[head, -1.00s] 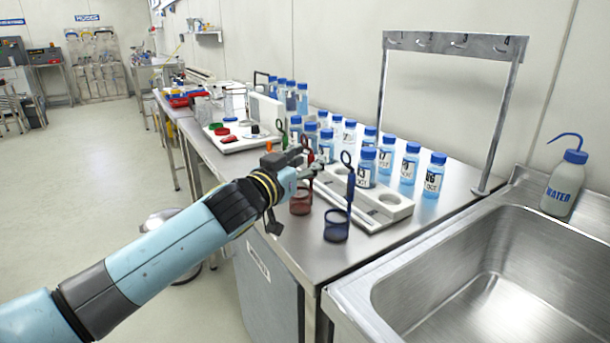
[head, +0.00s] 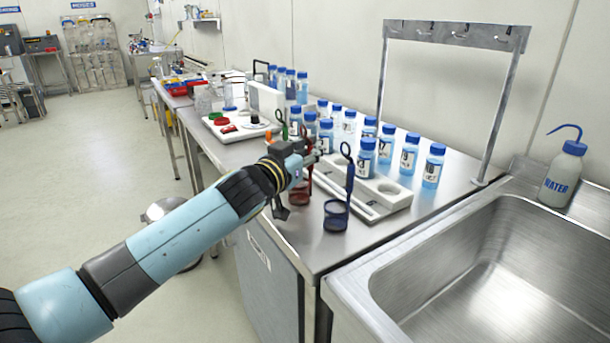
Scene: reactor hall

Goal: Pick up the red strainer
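The red strainer (head: 300,193) stands at the front edge of the steel bench, left of the blue strainer (head: 336,215). Its dark red cup shows below my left gripper, and part of its upright handle shows beside the fingers. My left gripper (head: 308,160) is at the handle, above the cup. The wrist and fingers overlap the handle, so I cannot tell whether the fingers are closed on it. The cup appears upright and still at bench level. My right gripper is not in view.
A white holder block (head: 365,190) lies behind the strainers, with several blue-capped bottles (head: 366,157) around it. A steel sink (head: 480,270) is at the right, with a water wash bottle (head: 563,175). A metal hook rack (head: 455,35) stands behind.

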